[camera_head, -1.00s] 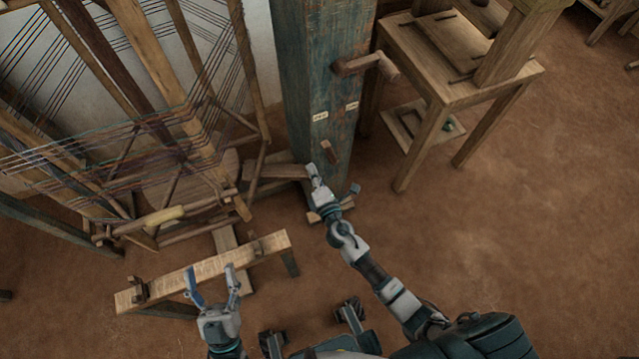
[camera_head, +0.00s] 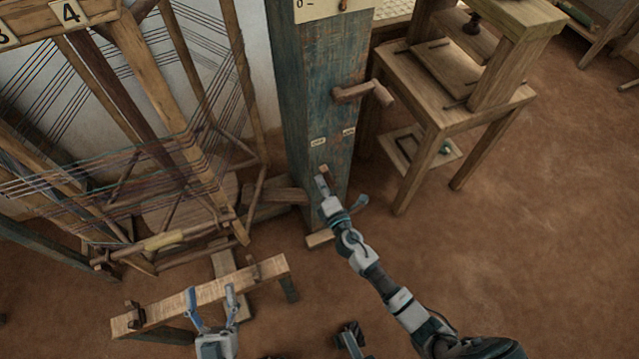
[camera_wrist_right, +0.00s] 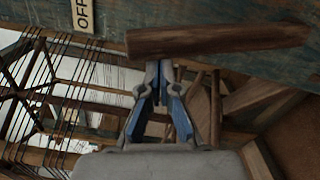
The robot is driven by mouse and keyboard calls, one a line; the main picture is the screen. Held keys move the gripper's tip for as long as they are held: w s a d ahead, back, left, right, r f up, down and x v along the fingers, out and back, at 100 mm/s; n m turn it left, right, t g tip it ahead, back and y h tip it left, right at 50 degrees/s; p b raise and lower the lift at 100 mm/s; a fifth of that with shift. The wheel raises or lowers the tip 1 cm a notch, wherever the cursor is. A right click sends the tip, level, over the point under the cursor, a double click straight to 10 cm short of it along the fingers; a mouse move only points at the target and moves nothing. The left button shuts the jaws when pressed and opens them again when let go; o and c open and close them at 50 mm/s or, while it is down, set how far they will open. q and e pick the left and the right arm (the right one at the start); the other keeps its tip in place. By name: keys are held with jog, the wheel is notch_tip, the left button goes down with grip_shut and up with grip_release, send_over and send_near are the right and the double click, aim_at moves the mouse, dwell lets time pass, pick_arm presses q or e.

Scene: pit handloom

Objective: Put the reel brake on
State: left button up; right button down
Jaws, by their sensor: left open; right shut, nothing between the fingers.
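The brake lever (camera_head: 324,169) is a short brown wooden bar low on the front of the blue-green post (camera_head: 318,110). Two small pale labels sit above it in the head view. In the right wrist view the lever (camera_wrist_right: 220,40) lies nearly across the picture, beside a label reading OFF (camera_wrist_right: 83,14). My right gripper (camera_head: 321,180) is shut and empty, its tips right at the lever; contact cannot be told. It also shows in the wrist view (camera_wrist_right: 160,68), partly hiding nothing but background. My left gripper (camera_head: 211,291) is open and empty above the wooden bench.
A wooden crank handle (camera_head: 364,93) sticks out of the post above the lever. A loom frame with threads (camera_head: 150,140) stands at left. A low bench (camera_head: 225,288) is below my left gripper. A wooden table (camera_head: 470,105) stands right; the floor at right is clear.

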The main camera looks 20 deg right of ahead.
pick_arm(q)
jog(key=f+g, duration=0.1)
jog(key=w+f+g+p, duration=0.1)
jog(key=f, duration=0.1)
jog(key=f+g+p, duration=0.1)
jog(key=g, duration=0.1)
jog(key=shift+w+a+f+y, duration=0.2)
jog(key=shift+w+f+y, duration=0.1)
jog(key=shift+f, duration=0.1)
pick_arm(e)
jog(key=d+r+m, duration=0.1)
jog(key=d+m, duration=0.5)
jog(key=d, duration=0.3)
jog(key=shift+w+d+r+m, duration=0.15)
jog(key=shift+d+m, duration=0.15)
jog(key=shift+d, duration=0.05)
jog(key=shift+d, duration=0.15)
pick_arm(q)
jog(key=shift+m, duration=0.3)
